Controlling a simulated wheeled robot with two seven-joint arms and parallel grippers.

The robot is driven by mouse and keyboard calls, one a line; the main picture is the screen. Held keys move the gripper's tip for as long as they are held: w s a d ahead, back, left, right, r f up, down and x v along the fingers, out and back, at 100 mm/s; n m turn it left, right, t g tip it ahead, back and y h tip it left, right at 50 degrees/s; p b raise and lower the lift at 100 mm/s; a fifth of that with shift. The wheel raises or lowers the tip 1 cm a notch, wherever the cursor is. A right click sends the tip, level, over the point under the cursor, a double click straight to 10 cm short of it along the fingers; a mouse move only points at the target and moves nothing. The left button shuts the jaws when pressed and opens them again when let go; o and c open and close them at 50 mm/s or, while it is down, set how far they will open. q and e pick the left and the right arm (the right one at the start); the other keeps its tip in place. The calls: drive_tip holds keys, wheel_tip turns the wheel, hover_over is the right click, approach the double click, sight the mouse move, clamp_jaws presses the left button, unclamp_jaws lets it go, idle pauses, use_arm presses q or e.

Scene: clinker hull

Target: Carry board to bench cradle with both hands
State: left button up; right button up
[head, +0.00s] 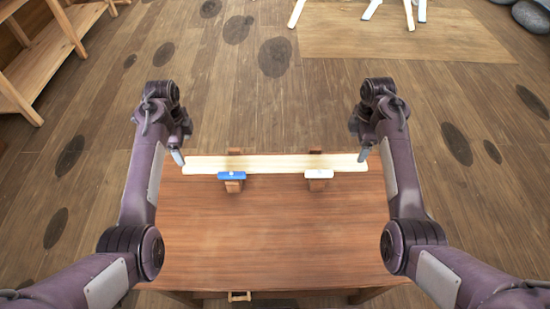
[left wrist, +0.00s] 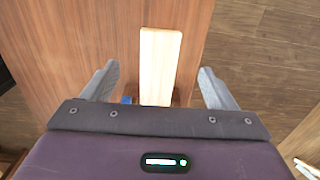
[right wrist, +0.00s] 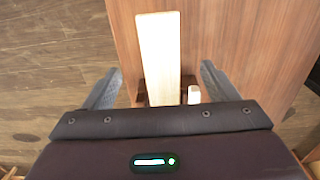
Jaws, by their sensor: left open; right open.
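A long pale wooden board (head: 275,164) lies level along the far edge of the brown bench (head: 270,230). It rests across the bench cradle, whose two brown wooden supports show near a blue block (head: 231,176) and a white block (head: 318,174). My left gripper (head: 178,156) is open at the board's left end. In the left wrist view the board (left wrist: 158,65) lies between the spread fingers, apart from both. My right gripper (head: 364,155) is open at the right end. In the right wrist view the board (right wrist: 158,55) also lies between the fingers, touching neither.
The bench top in front of the board is bare. A drawer handle (head: 239,296) shows at its near edge. A wooden shelf (head: 45,60) stands far left. Pale legs of something stand on a light mat (head: 400,38) at the back. The floor between is clear.

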sight(352, 161)
use_arm(q)
drive_tip(key=shift+s+r, duration=0.2)
drive_tip(key=shift+s, duration=0.15)
use_arm(e)
drive_tip(key=shift+s+r, duration=0.2)
drive_tip(key=shift+s, duration=0.15)
use_arm(q)
drive_tip(key=shift+f, duration=0.1)
use_arm(e)
drive_tip(key=shift+f, duration=0.1)
use_arm(q)
drive_tip(key=f, duration=0.7)
drive_tip(key=shift+w+f, duration=0.25)
use_arm(e)
drive_tip(key=f, duration=0.7)
drive_tip(key=shift+w+f, duration=0.25)
use_arm(q)
drive_tip(key=shift+w+f, duration=0.15)
drive_tip(key=shift+f, duration=0.15)
use_arm(e)
drive_tip(key=shift+w+f, duration=0.15)
drive_tip(key=shift+f, duration=0.15)
use_arm(q)
drive_tip(key=shift+c, duration=0.6)
use_arm(e)
drive_tip(key=shift+c, duration=0.6)
use_arm(q)
drive_tip(key=c, duration=1.1)
use_arm(e)
drive_tip(key=c, duration=1.1)
